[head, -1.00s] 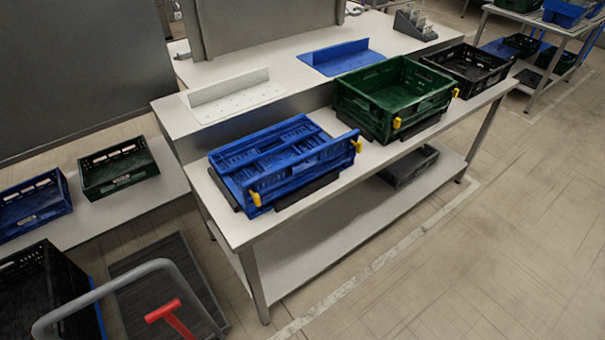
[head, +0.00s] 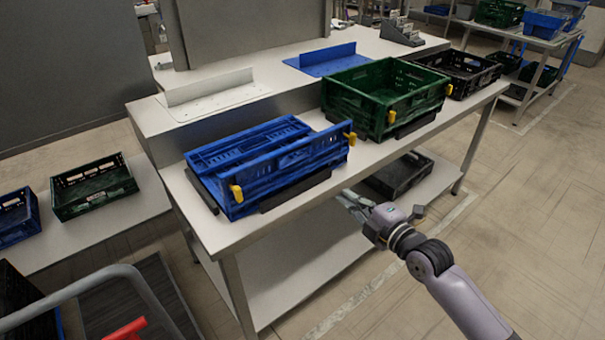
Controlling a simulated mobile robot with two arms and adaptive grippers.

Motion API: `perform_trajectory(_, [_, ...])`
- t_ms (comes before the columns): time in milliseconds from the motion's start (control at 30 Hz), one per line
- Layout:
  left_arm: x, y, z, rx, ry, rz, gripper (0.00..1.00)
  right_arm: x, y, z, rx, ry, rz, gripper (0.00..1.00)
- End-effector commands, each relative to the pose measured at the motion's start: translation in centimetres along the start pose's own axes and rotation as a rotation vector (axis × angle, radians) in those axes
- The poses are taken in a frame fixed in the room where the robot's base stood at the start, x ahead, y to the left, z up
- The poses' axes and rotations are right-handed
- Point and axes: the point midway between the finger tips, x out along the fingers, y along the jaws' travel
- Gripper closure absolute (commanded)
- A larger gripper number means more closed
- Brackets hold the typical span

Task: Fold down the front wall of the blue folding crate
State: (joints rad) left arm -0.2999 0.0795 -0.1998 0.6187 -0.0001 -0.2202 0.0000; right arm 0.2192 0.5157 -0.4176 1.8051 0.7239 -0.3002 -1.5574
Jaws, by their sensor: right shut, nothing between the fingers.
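The blue folding crate (head: 262,182) stands at the left end of the white table. Its front wall is raised, with a yellow latch (head: 237,193) at the left end and another yellow latch (head: 351,138) at the right end. The crate's other walls look folded down flat behind it. My right gripper (head: 350,199) is shut and empty, in front of the table and to the lower right of the crate, apart from it. My left gripper is not in view.
A green crate (head: 335,100) with yellow latches and a black crate (head: 490,70) stand farther right on the table (head: 222,235). A dark crate (head: 420,165) sits on the lower shelf. A trolley handle (head: 100,285) is at the lower left.

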Motion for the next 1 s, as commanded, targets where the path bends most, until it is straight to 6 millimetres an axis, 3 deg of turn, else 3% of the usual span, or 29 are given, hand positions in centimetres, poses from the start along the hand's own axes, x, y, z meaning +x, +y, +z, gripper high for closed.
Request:
perform_trajectory(33, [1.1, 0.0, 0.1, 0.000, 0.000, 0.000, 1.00, -0.1, 1.4, -1.4, -0.065, 0.040, 0.035, 1.00])
perform_trajectory(100, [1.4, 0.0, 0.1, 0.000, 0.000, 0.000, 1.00, -0.3, 3.2, -2.8, -0.127, 0.075, 0.067, 1.00])
perform_trajectory(267, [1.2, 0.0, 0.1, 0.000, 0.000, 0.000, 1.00, 0.0, 4.7, -3.9, -0.171, 0.098, 0.090, 1.00])
perform_trajectory(367, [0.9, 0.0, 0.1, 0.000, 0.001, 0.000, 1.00, 1.3, 4.9, -4.0, -0.168, 0.096, 0.090, 1.00])
perform_trajectory(800, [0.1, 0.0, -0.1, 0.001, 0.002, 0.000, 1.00, 10.3, 5.5, -4.9, -0.166, 0.095, 0.088, 1.00])
perform_trajectory(1000, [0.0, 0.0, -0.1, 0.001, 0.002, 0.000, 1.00, 12.6, 5.6, -5.1, -0.169, 0.095, 0.088, 1.00])
